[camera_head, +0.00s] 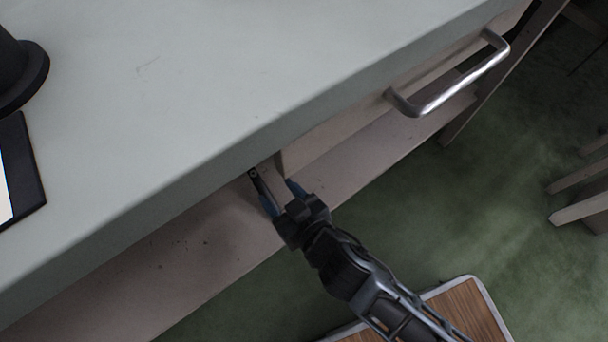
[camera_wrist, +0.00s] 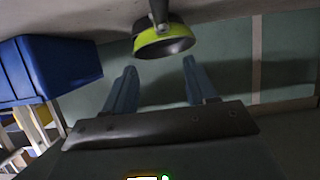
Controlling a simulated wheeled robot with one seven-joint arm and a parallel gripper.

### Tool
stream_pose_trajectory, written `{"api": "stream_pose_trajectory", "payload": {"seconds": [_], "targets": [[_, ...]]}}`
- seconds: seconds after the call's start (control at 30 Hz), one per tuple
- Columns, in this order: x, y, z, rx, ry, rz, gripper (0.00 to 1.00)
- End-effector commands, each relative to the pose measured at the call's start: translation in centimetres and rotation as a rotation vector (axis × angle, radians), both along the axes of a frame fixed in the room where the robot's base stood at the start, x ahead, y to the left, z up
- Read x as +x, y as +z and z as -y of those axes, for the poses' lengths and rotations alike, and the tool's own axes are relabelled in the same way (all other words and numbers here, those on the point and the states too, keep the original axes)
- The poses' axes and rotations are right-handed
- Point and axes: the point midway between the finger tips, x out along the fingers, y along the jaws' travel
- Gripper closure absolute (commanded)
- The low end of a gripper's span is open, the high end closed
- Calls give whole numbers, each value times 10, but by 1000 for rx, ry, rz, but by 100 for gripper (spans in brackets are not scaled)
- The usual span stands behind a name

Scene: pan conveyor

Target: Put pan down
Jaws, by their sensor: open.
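The pan (camera_wrist: 160,46) shows in the wrist view, with a yellow-green outside and a dark inside. Its dark handle (camera_wrist: 159,10) runs up to the top edge of the picture. My gripper (camera_wrist: 160,66) is open, its two blue fingers apart with nothing between them. The pan appears just beyond the fingertips; I cannot tell the exact gap. In the head view my gripper (camera_head: 271,179) reaches under the front edge of the pale tabletop (camera_head: 190,90), over a lower shelf (camera_head: 170,255). The pan does not show in the head view.
A metal bar handle (camera_head: 455,88) sticks out from the table's front at the right. A blue bin (camera_wrist: 62,66) stands at the left of the wrist view. A dark round base (camera_head: 22,75) and a dark-framed panel (camera_head: 20,165) are on the tabletop.

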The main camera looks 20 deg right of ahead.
Motion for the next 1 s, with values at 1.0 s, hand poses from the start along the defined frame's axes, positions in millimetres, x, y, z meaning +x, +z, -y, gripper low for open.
{"api": "stream_pose_trajectory", "payload": {"seconds": [1.0], "targets": [[-230, 154, 151, 34, -213, 91, 44]]}}
